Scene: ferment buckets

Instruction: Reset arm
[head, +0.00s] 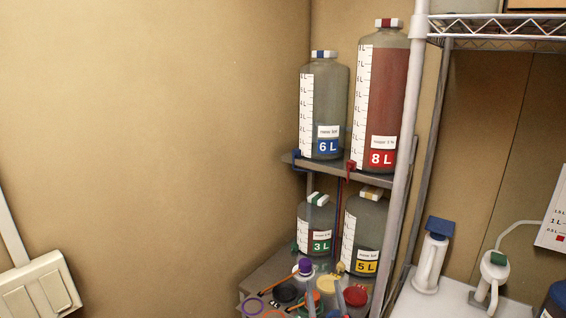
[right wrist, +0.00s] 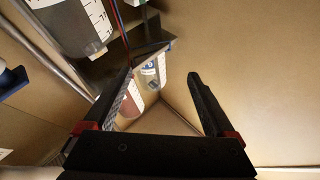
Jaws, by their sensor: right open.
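My right gripper (right wrist: 160,80) shows in the right wrist view, with its two dark fingers spread apart and nothing between them. A corner of tan walls and the shelf stand lie beyond the fingers. No gripper can be made out in the head view, and my left gripper is in neither view. In the head view the 6 L bottle (head: 323,105) and the red-filled 8 L bottle (head: 387,100) stand on the upper shelf. The 3 L bottle (head: 317,222) and the 5 L bottle (head: 365,235) stand below them.
Small jars and caps, among them a red lid (head: 355,296), crowd the lower shelf front. A white rack post (head: 409,140) rises beside the bottles. White-handled items (head: 430,262) stand at the right. The tan wall (head: 150,120) at the left is bare except for a switch plate (head: 38,290).

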